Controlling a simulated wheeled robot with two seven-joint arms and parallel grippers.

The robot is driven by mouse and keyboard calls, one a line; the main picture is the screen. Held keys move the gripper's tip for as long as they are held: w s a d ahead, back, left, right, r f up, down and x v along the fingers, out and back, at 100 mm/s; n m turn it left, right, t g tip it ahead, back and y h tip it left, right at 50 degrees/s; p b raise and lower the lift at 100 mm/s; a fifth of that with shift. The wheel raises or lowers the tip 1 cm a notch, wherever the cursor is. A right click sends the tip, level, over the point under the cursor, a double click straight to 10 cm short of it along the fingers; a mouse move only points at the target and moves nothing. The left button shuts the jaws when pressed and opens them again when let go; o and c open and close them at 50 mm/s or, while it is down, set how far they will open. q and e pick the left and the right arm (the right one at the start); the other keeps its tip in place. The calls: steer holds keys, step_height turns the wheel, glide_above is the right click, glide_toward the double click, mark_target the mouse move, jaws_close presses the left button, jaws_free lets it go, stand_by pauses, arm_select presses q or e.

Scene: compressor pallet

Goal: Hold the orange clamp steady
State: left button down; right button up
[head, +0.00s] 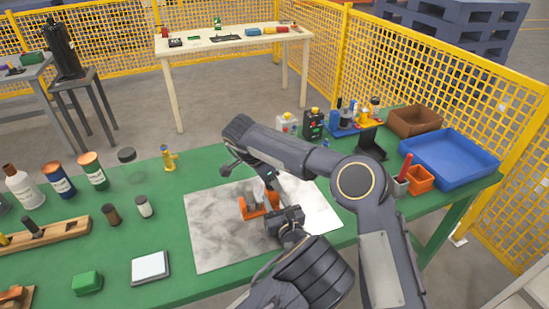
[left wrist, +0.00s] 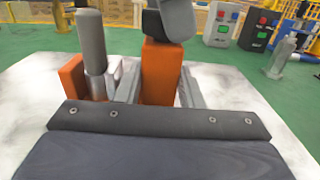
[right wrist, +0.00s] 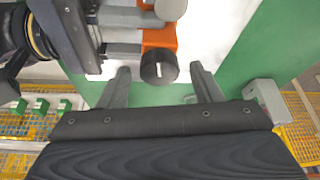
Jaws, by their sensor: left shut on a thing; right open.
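The orange clamp (head: 247,211) stands on a marbled grey-white mat (head: 207,235). My left gripper (head: 276,211) is shut on the clamp's orange body (left wrist: 158,80); in the left wrist view its fingers lie on both sides. A grey cylinder (left wrist: 92,45) with a shiny lower end stands upright between the clamp's orange and pale jaw parts. My right gripper (right wrist: 162,82) is open. The clamp's black round knob (right wrist: 158,67) shows between its fingers in the right wrist view; I cannot tell whether they touch. In the head view my right arm largely hides the right gripper.
Bottles (head: 58,180), small jars and a wooden rack (head: 62,234) stand at left on the green table. A white-topped pad (head: 150,267) and green block (head: 88,283) lie at front left. Control boxes (head: 313,124), a blue tray (head: 449,158) and a brown bin (head: 415,121) stand at back right.

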steer(key=n, duration=0.2)
steer(key=n+t, duration=0.1)
steer(key=shift+s+d+n+y, duration=0.1)
steer(key=shift+d+n+y, duration=0.15)
steer(key=shift+n+y, duration=0.15)
steer(key=n+t+y, duration=0.1)
steer(key=n, duration=0.2)
steer(key=shift+n, duration=0.3)
steer(key=n+y, duration=0.1)
steer(key=n, duration=0.2)
steer(key=shift+d, duration=0.1)
steer(key=n+y, duration=0.2)
steer(key=n, duration=0.2)
steer(key=shift+d, duration=0.1)
steer(key=v, duration=1.2)
steer(key=w+d+r+t+y, duration=0.2)
steer(key=w+t+y, duration=0.1)
steer(key=w, duration=0.6)
steer(key=w+d+r+n+t+y, duration=0.1)
steer(key=w+d+r+t+y, duration=0.1)
steer(key=w+t, duration=0.3)
steer(key=w+d+r+n+t+y, duration=0.1)
steer(key=w+t+y, duration=0.4)
steer(key=w, duration=0.7)
steer(key=shift+w+d+r, duration=0.3)
steer(key=shift+d+r, duration=0.45)
steer(key=shift+d, duration=0.2)
